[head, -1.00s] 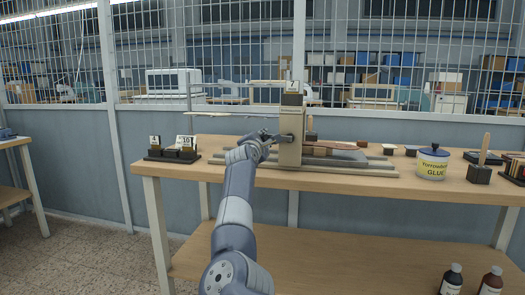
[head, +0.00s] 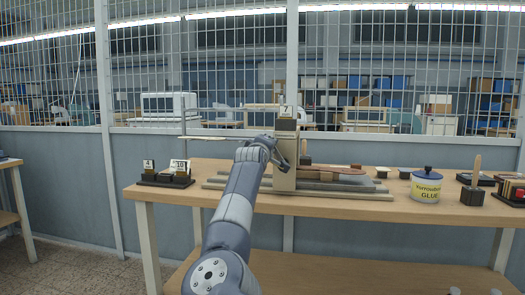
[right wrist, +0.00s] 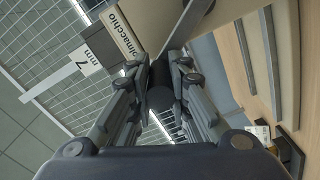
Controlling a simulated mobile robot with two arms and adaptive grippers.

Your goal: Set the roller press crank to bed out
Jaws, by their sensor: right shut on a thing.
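The roller press (head: 284,178) stands on the bench, with a pale upright, a "7" tag on top and long grey boards at its base. In the right wrist view its pale side (right wrist: 228,12) is close above the fingers. My right gripper (head: 276,147) is at the left side of the upright. In the right wrist view the right gripper's fingers (right wrist: 160,75) are closed around a dark round crank grip (right wrist: 160,98). The rest of the crank is mostly hidden behind the gripper and wrist. My left gripper is not in view.
The wooden bench (head: 390,204) has a block stand with number cards (head: 166,180) on the left. A glue tin (head: 426,187) and a wooden-handled tool (head: 473,187) stand on the right. A wire-mesh partition (head: 230,60) rises behind the bench.

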